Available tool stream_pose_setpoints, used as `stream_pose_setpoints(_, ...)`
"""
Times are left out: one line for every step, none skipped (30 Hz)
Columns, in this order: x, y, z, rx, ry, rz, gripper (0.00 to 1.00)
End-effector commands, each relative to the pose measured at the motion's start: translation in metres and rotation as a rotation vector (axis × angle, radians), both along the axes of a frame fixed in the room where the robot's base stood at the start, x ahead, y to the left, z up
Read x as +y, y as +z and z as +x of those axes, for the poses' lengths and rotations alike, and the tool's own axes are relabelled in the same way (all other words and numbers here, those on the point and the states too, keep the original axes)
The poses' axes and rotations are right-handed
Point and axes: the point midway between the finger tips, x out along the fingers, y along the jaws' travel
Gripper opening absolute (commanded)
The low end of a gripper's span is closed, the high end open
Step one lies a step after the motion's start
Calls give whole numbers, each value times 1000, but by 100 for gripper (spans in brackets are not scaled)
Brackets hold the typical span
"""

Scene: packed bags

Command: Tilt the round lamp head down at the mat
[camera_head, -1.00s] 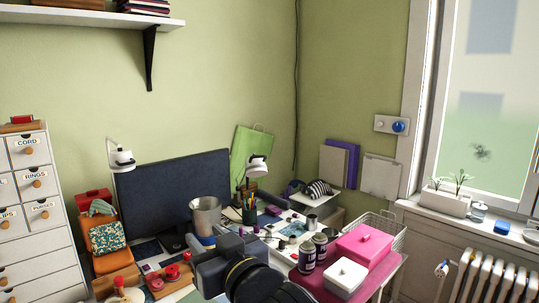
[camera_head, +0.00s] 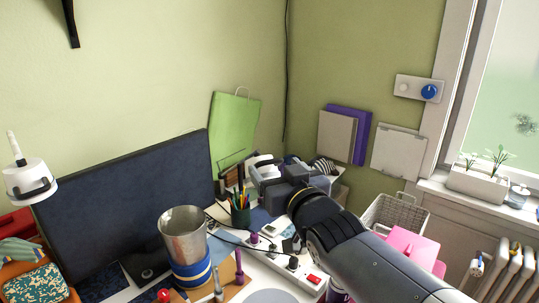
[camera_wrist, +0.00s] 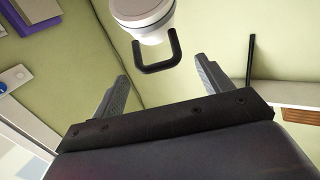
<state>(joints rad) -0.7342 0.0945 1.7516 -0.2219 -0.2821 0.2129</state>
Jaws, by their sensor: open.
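A round white lamp head (camera_wrist: 145,14) with a dark U-shaped handle (camera_wrist: 158,58) shows at the top of the wrist view. My gripper (camera_wrist: 163,72) is open; its fingertips are spread to either side of the handle, and I see no grip on it. In the head view my gripper (camera_head: 262,177) is at the right-hand lamp, largely covering it. A second white lamp head (camera_head: 28,182) stands at the far left, well away from my gripper. I cannot tell for sure which surface on the desk is the mat.
A metal canister (camera_head: 184,236) and a pencil cup (camera_head: 241,213) stand left of my arm. A power strip (camera_head: 312,279) with cords lies below my arm. A wire basket (camera_head: 398,218) is at right.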

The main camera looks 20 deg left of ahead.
Motion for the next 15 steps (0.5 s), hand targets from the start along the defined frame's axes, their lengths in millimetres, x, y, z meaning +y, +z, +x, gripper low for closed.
stream_pose_setpoints(6, 1, 6, 1, 1, -1, 74)
stream_pose_setpoints(10, 1, 10, 2, 0, -1, 74)
stream_pose_setpoints(14, 1, 14, 3, 0, 0, 74)
stream_pose_setpoints(17, 1, 17, 3, 0, 0, 74)
stream_pose_setpoints(20, 1, 20, 2, 0, -1, 74)
stream_pose_setpoints(24, 0, 23, 1, 0, -1, 74)
stream_pose_setpoints(26, 1, 26, 1, 0, -1, 74)
stream_pose_setpoints(29, 1, 28, 1, 0, -1, 74)
stream_pose_setpoints(31, 0, 31, 1, 0, -1, 74)
stream_pose_setpoints(33, 1, 33, 1, 0, -1, 74)
stream_pose_setpoints(35, 1, 34, 1, 0, 0, 74)
stream_pose_setpoints(37, 0, 36, 1, 0, 0, 74)
stream_pose_setpoints(38, 0, 37, 1, 0, 0, 74)
stream_pose_setpoints(39, 0, 38, 2, 0, -1, 74)
stream_pose_setpoints(40, 0, 39, 1, 0, 0, 74)
